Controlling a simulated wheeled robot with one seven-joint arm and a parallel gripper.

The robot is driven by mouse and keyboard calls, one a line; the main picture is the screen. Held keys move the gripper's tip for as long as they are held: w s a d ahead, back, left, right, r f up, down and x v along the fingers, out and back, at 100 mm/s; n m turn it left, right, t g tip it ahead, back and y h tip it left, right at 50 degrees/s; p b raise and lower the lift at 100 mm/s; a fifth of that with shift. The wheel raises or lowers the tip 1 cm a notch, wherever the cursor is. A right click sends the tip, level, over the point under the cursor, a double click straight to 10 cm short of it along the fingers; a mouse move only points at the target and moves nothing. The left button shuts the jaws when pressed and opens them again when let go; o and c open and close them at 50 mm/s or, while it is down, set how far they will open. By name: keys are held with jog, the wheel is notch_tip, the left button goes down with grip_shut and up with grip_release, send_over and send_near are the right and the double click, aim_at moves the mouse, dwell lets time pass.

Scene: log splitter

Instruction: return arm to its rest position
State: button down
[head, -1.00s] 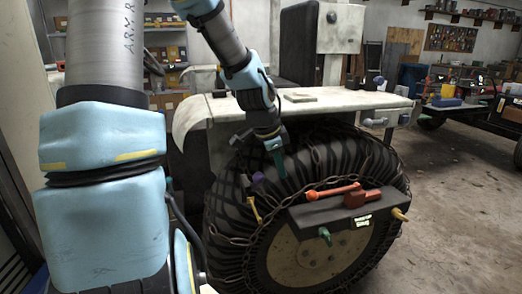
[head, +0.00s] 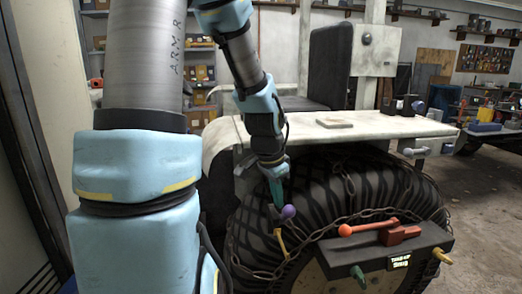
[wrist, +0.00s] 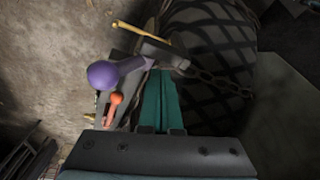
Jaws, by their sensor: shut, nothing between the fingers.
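My arm reaches down from the upper middle of the head view, over a large black tire wrapped in chains (head: 340,190). My gripper (head: 278,204) is shut and empty, with its teal fingers pointing down. In the head view its tips appear right next to a purple ball knob (head: 288,212); whether they touch is unclear.
A dark control box (head: 385,250) with an orange-red lever (head: 368,227), a green knob and a yellow knob sits in front of the tire. A yellow lever (head: 280,243) stands below the purple knob. A pale fender (head: 350,126) is above the tire. Open floor lies right.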

jog(key=s+a+n+g+y, duration=0.1)
jog(key=s+a+n, duration=0.7)
jog(key=a+n, duration=0.2)
jog(key=shift+s+a+r+n+y, duration=0.2)
jog(key=shift+a+r+n+y, duration=0.1)
jog(key=shift+a+y, duration=0.15)
